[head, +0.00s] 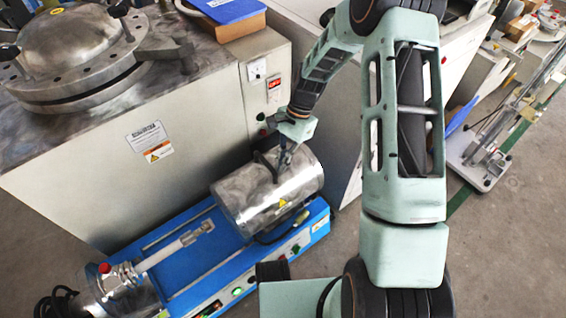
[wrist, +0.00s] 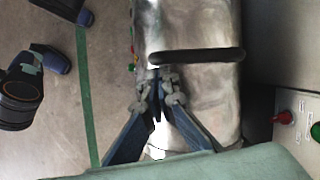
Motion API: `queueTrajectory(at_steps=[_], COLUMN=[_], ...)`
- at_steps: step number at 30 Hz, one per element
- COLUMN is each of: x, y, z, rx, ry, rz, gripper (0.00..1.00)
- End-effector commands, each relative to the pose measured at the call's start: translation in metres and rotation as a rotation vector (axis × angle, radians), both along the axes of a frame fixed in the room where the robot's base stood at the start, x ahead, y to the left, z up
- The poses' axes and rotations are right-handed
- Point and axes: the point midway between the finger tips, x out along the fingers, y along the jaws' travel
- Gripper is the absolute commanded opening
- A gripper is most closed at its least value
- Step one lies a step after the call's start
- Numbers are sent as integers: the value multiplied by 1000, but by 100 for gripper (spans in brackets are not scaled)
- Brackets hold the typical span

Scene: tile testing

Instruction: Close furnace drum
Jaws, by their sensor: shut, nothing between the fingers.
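The furnace drum (head: 245,208) is a shiny metal cylinder with a yellow warning label, lying on a blue base (head: 180,272). No wide gap shows between its halves, but I cannot tell whether the seam is fully shut. In the wrist view the drum (wrist: 195,25) fills the middle, with a black bar handle (wrist: 198,56) across it. My gripper (head: 283,164) is over the drum's top, close to the handle. In the wrist view my gripper (wrist: 158,88) has its fingertips together and empty, just short of the handle's left end. I cannot tell whether they touch the drum.
A large grey cabinet (head: 190,125) with a round metal lid (head: 75,50) stands behind the drum. A metal rod (head: 165,252) lies along the blue base to the left. A wheeled stand (head: 480,170) is at the far right. Floor in front of the base is clear.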

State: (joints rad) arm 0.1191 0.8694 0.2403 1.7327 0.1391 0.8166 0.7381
Motion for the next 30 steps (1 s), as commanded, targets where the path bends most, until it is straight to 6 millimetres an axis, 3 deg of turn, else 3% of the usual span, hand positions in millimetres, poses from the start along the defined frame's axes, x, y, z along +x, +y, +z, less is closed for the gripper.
queueTrajectory(at_steps=[5,11,30], x=[-2,-20,-128], y=[3,28,186], z=[0,2,2], rx=[0,1,0], ry=[1,6,6], rz=[1,6,7], gripper=[0,0,0])
